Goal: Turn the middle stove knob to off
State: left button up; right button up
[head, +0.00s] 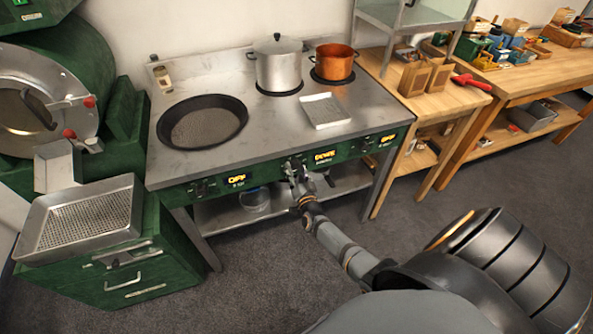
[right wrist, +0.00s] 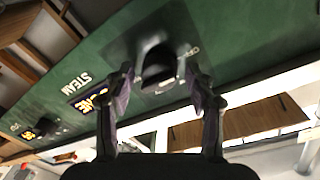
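The stove (head: 290,150) has a green front panel with three knobs, each beside a lit display. The middle knob shows dark in the right wrist view (right wrist: 157,64); its display (head: 324,156) seems to read "DONE", over the word "STEAM". The left display (head: 237,179) and right display (head: 388,140) seem to read "OFF". My right gripper (head: 294,172) is at the front panel, at the middle knob, and hides most of it in the head view. In the right wrist view its fingers (right wrist: 163,84) stand apart on either side of the knob, with gaps visible. My left gripper is out of view.
A dark pan (head: 202,122), a lidded steel pot (head: 279,66), a copper pot (head: 334,62) and a metal tray (head: 325,110) stand on the stove top. A green cabinet with a perforated tray (head: 84,222) stands left. Wooden benches (head: 443,100) stand right.

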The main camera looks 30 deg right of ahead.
jog(key=v, duration=1.2)
dwell(0.3)
jog(key=s+a+f+n+g+y, duration=0.25)
jog(key=s+f, duration=0.25)
jog(key=f, duration=0.4)
jog(key=s+a+f+n+g+y, duration=0.1)
jog(key=s+f+n+g, duration=0.15)
jog(key=s+f, duration=0.45)
jog(key=s+a+f+n+g+y, duration=0.15)
jog(key=s+f+g, duration=0.25)
jog(key=f, duration=0.6)
jog(key=s+f+n+g, duration=0.2)
jog(key=s+f, duration=0.3)
jog(key=s, duration=0.6)
jog(key=s+f+n+g, duration=0.2)
jog(key=s+f+g, duration=0.2)
jog(key=s, duration=0.7)
jog(key=shift+f+g, duration=0.35)
jog(key=shift+g, duration=0.15)
